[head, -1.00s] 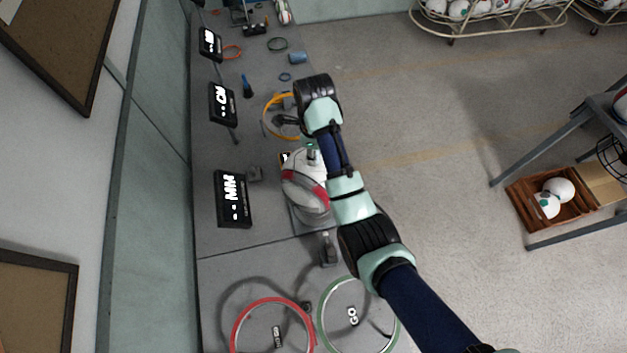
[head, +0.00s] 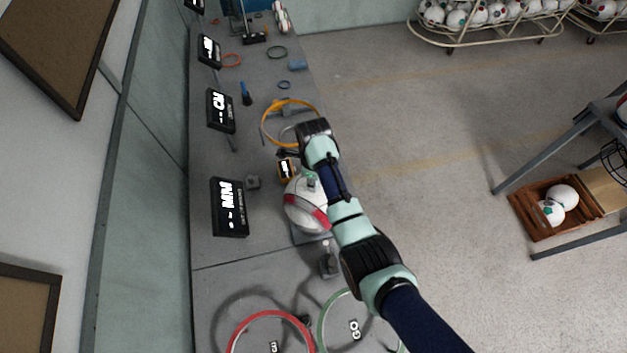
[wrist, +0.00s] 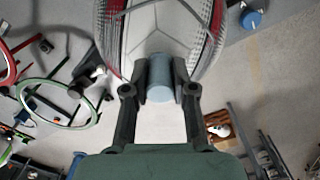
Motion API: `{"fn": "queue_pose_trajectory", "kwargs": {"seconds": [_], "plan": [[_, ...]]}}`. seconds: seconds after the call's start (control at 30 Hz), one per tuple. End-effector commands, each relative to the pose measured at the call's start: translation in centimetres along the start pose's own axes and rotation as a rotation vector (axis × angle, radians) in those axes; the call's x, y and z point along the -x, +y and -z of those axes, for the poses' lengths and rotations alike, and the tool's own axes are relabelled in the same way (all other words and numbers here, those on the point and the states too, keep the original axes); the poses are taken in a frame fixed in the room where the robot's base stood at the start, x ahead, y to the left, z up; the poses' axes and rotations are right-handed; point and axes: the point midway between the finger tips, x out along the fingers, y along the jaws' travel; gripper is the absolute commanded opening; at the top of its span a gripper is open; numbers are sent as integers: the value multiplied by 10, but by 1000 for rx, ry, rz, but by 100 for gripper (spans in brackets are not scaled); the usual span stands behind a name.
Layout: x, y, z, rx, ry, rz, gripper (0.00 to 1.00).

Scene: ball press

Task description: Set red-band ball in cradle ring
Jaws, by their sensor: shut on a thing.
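The red-band ball (head: 303,205), white and grey with red panels, shows beneath my arm over the bench in the head view. Its white, red and mesh-patterned surface (wrist: 140,32) fills the top middle of the wrist view. My gripper (wrist: 160,78) is shut on a light blue cylinder that appears to join the ball's near side. My arm hides most of my gripper in the head view. I cannot tell for certain which ring is the cradle ring; a yellow ring (head: 264,127) stands beyond the ball, partly behind my wrist.
A red ring (head: 236,330) and a green GO ring (head: 325,316) lie on the near bench. The MM sign (head: 230,207) and CM sign (head: 221,110) stand along the wall side. A small orange-framed display (head: 286,168) is beside the ball.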

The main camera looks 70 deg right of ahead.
Motion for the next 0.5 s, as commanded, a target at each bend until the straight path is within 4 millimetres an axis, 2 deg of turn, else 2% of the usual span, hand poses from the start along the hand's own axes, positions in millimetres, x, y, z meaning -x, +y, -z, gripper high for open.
{"fn": "queue_pose_trajectory", "kwargs": {"seconds": [0.23, 0.27, 0.3, 0.4, 0.5], "plan": [[-5, 0, 0, 0, -1, 2, 0], [-6, 0, 0, 0, -1, 1, 29], [-5, 0, 0, 0, -1, 1, 35], [-5, 0, 0, 0, 0, 0, 51], [-5, 0, 0, 0, 0, 0, 51]]}}
